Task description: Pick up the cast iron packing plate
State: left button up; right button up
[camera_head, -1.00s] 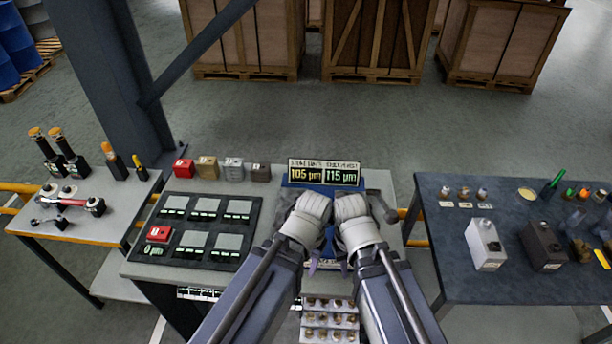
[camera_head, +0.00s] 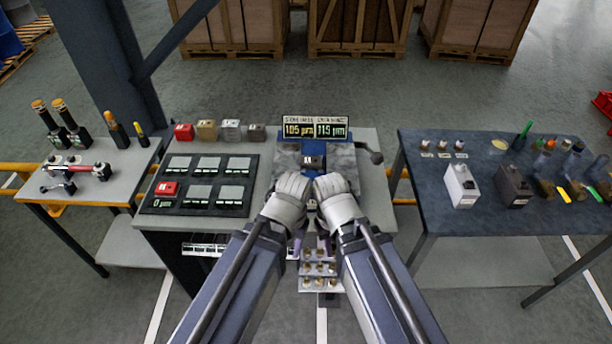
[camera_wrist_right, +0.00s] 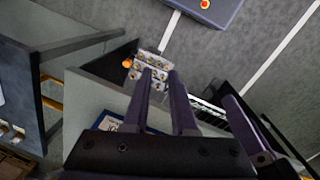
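A dark grey block (camera_head: 256,132), which looks like the cast iron plate, stands at the right end of a row at the back of the middle bench. A similar dark block (camera_head: 313,162) sits on the blue-based fixture (camera_head: 288,158); I cannot read its label. My right gripper (camera_head: 327,246) hangs over the bench's front, apart from both blocks. In the right wrist view its two purple fingers (camera_wrist_right: 162,86) are spread with nothing between them. My left gripper (camera_head: 300,246) is beside it, its fingers mostly hidden by its wrist.
Red (camera_head: 184,132), brass (camera_head: 207,130) and light grey (camera_head: 230,129) blocks share the row. A black panel (camera_head: 151,206) with several pads lies in front. A stepped rack (camera_head: 318,268) stands below my wrists. Side tables stand left (camera_head: 130,165) and right (camera_head: 500,228).

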aim_at(308, 162)
jog(key=i+l+u, duration=0.75)
